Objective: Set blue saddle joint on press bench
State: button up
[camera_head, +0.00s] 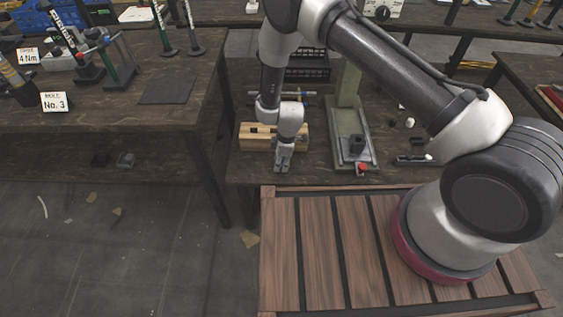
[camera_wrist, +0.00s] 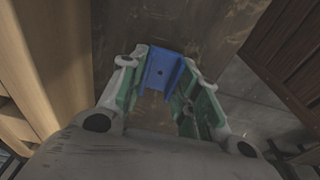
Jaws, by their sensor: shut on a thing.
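The blue saddle joint (camera_wrist: 162,72) is a small blue bracket with a hole, seen between my fingertips in the wrist view. My gripper (camera_head: 283,166) is shut on it, with green pads on either side. In the head view my gripper points down over the front edge of the press bench (camera_head: 240,178), just in front of a wooden block. The joint cannot be made out in that view. The bench's dark brown top shows behind the joint in the wrist view; whether they touch cannot be told.
The light wooden block (camera_head: 253,142) lies close behind my gripper. A green press (camera_head: 350,100) stands to its right, with a red knob (camera_head: 362,168) at its front. Small black and white parts lie farther right. Another bench (camera_head: 100,100) stands left, with a gap between.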

jog(key=shift+f, duration=0.1)
jog(key=o, duration=0.8)
jog(key=shift+o, duration=0.2)
notch_tip(320, 180, up, 12)
jog(key=d, duration=0.1)
jog(key=shift+d, duration=0.25)
